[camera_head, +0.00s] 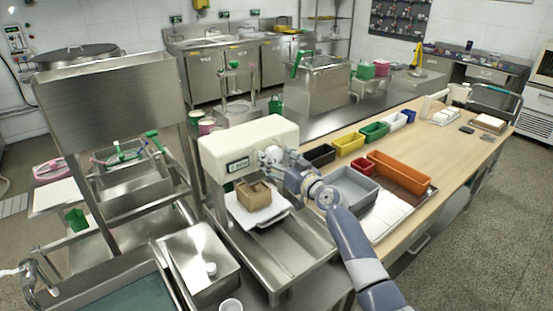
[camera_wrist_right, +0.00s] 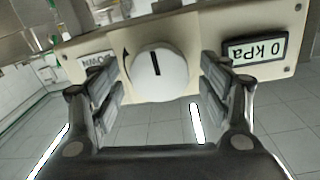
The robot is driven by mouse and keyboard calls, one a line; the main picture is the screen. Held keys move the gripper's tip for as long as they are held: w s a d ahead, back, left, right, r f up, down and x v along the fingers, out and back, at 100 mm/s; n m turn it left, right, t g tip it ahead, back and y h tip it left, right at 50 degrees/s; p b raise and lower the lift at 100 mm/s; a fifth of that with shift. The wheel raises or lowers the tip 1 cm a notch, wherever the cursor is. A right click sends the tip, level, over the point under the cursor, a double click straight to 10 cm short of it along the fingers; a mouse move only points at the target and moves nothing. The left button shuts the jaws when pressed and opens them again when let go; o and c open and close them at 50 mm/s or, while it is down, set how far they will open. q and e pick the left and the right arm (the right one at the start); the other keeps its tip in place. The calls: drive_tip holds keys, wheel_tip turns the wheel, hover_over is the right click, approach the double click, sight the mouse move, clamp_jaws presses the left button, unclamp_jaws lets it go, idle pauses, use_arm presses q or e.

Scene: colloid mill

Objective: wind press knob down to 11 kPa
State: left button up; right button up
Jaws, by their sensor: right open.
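The press head (camera_head: 250,142) is a cream box on the steel machine. Its white round knob (camera_wrist_right: 158,74) has a black pointer line that points to the top in the right wrist view. The display (camera_wrist_right: 256,50) appears upside down there and reads 0 kPa; it also shows in the head view (camera_head: 238,165). A label reading DOWN (camera_wrist_right: 97,60) is on the other side of the knob. My right gripper (camera_wrist_right: 160,95) is open, with a finger on each side of the knob and visible gaps between. In the head view the right gripper (camera_head: 279,162) largely hides the knob.
Below the press head, a brown hollow block (camera_head: 253,194) sits on a white plate (camera_head: 256,215). A grey tray (camera_head: 352,187) and an orange bin (camera_head: 398,172) stand to the right on the wooden table. A steel box (camera_head: 200,262) stands at the front left.

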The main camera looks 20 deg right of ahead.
drive_tip(key=c, duration=1.1)
drive_tip(key=shift+o, duration=0.2)
